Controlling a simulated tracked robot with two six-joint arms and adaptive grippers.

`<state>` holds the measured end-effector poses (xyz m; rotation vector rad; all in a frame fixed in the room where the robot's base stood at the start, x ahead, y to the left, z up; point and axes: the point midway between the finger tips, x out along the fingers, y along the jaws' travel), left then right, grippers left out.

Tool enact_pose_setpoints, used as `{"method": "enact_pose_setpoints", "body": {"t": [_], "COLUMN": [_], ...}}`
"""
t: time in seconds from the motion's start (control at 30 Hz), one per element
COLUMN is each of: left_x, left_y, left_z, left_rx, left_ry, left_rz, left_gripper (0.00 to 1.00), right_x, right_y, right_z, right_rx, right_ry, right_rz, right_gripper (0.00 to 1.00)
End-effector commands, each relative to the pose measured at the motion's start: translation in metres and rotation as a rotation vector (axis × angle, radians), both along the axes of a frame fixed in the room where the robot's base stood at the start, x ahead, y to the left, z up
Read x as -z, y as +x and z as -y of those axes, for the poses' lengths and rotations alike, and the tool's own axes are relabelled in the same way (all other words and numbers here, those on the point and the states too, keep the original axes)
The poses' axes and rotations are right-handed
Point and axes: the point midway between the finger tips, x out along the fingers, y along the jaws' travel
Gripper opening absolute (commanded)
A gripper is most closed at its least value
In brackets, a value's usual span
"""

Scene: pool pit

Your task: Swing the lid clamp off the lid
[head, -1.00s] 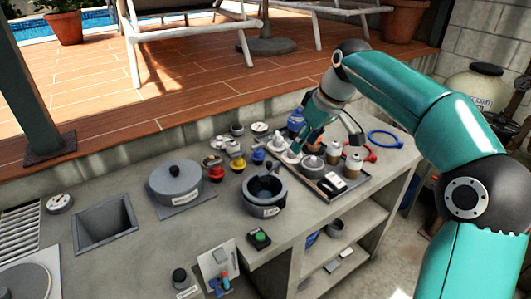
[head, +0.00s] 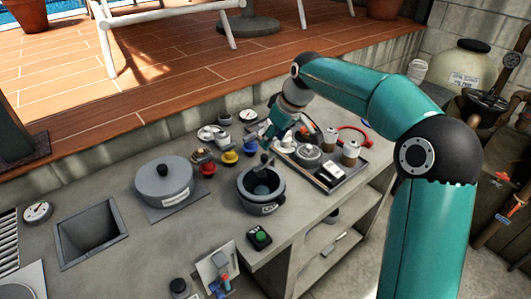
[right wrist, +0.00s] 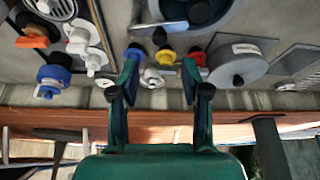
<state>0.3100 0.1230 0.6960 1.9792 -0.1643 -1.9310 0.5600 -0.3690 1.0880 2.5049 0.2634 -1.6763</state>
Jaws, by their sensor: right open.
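A dark grey pot (head: 262,203) stands open on the counter, with a black lever-like part (head: 266,160) at its far rim. I cannot tell whether that part is the lid clamp. A grey round lid with a knob (head: 163,180) lies to the left; in the right wrist view it shows at the right (right wrist: 237,64). My right gripper (head: 268,132) is beyond the pot, partly hidden by its own arm. In the right wrist view the right gripper (right wrist: 160,80) has its fingers apart, with nothing held between them. My left gripper is not in view.
Red (head: 207,168), yellow (head: 230,156) and blue (head: 249,145) knobbed parts stand behind the pot. A tray (head: 322,182) with jars is at the right. A green-button box (head: 259,238) sits in front of the pot. A square sink opening (head: 92,235) is at the left.

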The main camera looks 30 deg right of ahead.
Motion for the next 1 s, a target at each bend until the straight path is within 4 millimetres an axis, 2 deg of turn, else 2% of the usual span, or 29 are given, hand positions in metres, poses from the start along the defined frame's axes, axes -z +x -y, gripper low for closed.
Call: {"method": "enact_pose_setpoints", "body": {"t": [0.03,0.2,0.4,0.57,0.83,0.87,1.0], "left_x": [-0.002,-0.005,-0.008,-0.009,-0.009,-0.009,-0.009], "left_y": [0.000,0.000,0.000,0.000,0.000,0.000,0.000], "left_z": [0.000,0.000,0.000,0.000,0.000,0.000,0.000], "left_rx": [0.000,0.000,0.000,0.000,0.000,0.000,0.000], "left_ry": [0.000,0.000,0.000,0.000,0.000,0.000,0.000], "left_rz": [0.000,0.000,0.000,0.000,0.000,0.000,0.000], "left_gripper": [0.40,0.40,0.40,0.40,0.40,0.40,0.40], "right_x": [0.011,0.043,0.066,0.074,0.075,0.075,0.075], "right_y": [0.004,0.016,0.027,0.030,0.030,0.030,0.030], "right_z": [-0.001,-0.003,-0.005,-0.006,-0.006,-0.006,-0.006], "right_rx": [-0.001,0.001,0.002,0.002,0.002,0.002,0.002], "right_ry": [0.001,0.000,0.000,0.001,0.000,0.000,0.000], "right_rz": [-0.005,-0.004,-0.002,0.000,0.000,0.000,0.000], "right_gripper": [0.47,0.47,0.47,0.47,0.47,0.43,0.20]}}
